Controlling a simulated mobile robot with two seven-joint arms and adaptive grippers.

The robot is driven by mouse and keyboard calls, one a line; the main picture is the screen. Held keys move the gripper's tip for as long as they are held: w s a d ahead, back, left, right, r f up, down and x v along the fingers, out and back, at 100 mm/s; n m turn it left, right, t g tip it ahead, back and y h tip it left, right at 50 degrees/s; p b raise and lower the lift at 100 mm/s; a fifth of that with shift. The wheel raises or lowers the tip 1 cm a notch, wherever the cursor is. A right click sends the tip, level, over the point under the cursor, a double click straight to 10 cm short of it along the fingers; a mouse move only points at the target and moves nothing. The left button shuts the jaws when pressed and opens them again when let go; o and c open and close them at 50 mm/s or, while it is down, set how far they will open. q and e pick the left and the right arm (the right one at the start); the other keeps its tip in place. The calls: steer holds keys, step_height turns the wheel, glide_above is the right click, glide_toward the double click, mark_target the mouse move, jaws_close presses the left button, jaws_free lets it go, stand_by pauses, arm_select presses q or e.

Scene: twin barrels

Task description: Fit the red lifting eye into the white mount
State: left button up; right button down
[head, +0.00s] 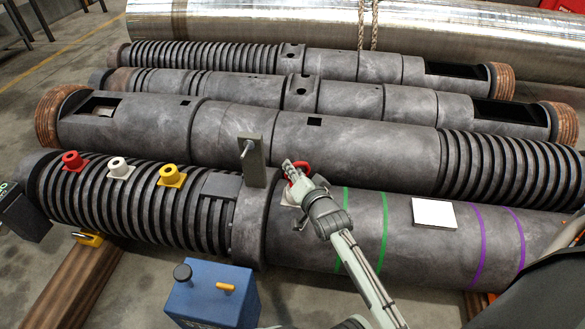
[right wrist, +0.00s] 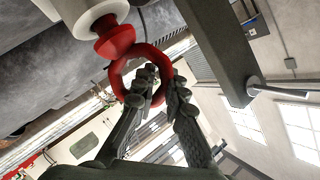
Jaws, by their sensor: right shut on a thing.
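The red lifting eye (head: 301,167) is a ring on a short flared stem. My right gripper (head: 294,174) is shut on the ring, above the near barrel, just right of its thick collar. The right wrist view shows the fingers (right wrist: 158,88) gripping the ring of the red eye (right wrist: 121,72). Its stem meets a white round seat (right wrist: 98,18); I cannot tell how deep it sits. A white piece (head: 289,196) shows beneath the gripper, partly hidden. A white mount (head: 118,168) stands on the ribbed left part of the barrel. My left gripper is not in view.
A red mount (head: 73,160) and a yellow mount (head: 171,176) flank the white one. A grey upright bracket (head: 254,160) stands close left of my gripper. A blue box (head: 212,294) is in front. More barrels (head: 250,136) lie behind.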

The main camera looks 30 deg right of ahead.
steer(key=shift+f+b, duration=0.3)
steer(key=shift+f, duration=0.15)
steer(key=c, duration=1.6)
jaws_free()
steer(key=shift+o, duration=0.6)
steer(key=shift+f, duration=0.1)
steer(key=shift+s, duration=0.1)
steer(key=v, duration=1.2)
